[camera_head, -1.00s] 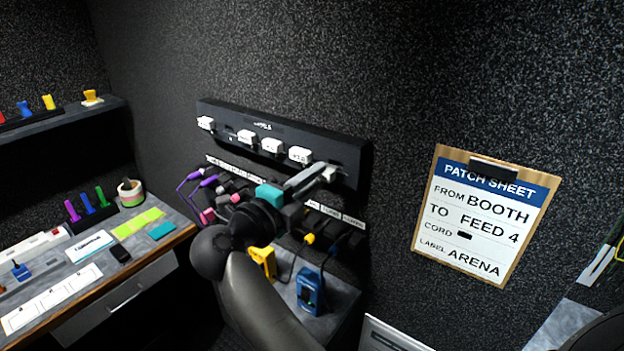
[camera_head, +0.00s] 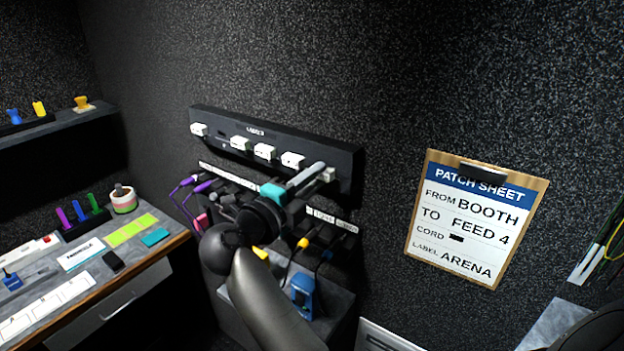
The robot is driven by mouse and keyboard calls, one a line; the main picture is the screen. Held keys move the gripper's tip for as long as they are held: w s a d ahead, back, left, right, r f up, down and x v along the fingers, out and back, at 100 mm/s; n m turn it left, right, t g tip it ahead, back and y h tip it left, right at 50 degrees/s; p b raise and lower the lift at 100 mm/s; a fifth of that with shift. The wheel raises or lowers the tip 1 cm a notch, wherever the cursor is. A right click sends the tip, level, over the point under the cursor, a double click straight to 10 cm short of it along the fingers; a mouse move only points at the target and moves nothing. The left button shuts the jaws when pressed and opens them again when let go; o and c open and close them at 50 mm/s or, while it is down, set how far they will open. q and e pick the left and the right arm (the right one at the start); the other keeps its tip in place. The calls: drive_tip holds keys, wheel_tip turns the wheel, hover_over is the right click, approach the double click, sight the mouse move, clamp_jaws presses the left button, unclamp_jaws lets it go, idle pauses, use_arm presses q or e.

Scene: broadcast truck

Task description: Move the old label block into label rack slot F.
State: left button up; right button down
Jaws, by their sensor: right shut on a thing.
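The label rack (camera_head: 222,121) is a long black bar on the dark wall, with several white label blocks along it. One white block (camera_head: 293,159) sits right of the middle. My right gripper (camera_head: 322,173) is at the rack's right end, shut on a small pale block (camera_head: 328,175) that its fingers partly hide. The block is at or against the rack's face; I cannot tell whether it is seated in a slot. Slot letters are too small to read. My left gripper is not in view.
Below the rack is a patch panel with purple, pink, yellow and black cords. A blue device (camera_head: 303,296) stands on a grey ledge under my arm. A patch sheet clipboard (camera_head: 476,218) hangs at right. A desk (camera_head: 150,262) is at left.

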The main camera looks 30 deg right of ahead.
drive_tip(key=shift+w+d, duration=0.2)
drive_tip(key=shift+d, duration=0.25)
drive_tip(key=c, duration=0.7)
unclamp_jaws()
drive_tip(key=shift+o, duration=0.2)
drive_tip(key=shift+a, duration=0.15)
